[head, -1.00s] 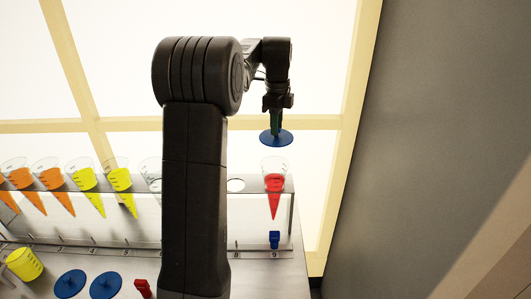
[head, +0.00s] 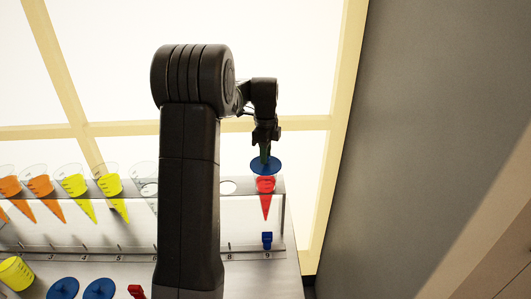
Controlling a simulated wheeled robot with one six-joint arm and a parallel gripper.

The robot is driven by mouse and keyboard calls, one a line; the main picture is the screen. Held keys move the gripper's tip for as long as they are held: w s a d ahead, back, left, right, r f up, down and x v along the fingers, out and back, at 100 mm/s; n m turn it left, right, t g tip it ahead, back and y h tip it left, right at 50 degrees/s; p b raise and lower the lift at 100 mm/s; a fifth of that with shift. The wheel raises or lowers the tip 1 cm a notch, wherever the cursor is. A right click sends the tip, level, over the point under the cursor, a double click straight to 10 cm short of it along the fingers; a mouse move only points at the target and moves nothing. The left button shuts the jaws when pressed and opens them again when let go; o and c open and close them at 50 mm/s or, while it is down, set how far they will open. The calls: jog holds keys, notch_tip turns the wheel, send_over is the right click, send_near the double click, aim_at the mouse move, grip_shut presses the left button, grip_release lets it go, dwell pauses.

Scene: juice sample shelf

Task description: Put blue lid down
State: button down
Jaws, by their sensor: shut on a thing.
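My gripper (head: 264,152) is shut on the blue lid (head: 265,167) by its raised middle. The lid is a flat round disc, held about level. It is over the cone of red juice (head: 265,205) at the right end of the shelf, above number 9. The lid hides the cone's rim, so I cannot tell whether it touches the rim or hangs just above it.
The shelf (head: 205,188) holds several orange and yellow cones to the left and an empty hole (head: 229,187) left of the red cone. A blue block (head: 267,240) is below the red cone. Two blue lids (head: 63,288) and a yellow cup (head: 16,272) are at the front left.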

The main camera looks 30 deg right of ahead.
jog(key=c, duration=1.7)
grip_release()
jog(key=shift+f, duration=0.15)
jog(key=o, duration=0.5)
jog(key=shift+c, duration=0.2)
notch_tip(320, 180, up, 12)
jog(key=shift+r+b, duration=0.2)
jog(key=shift+b, duration=0.2)
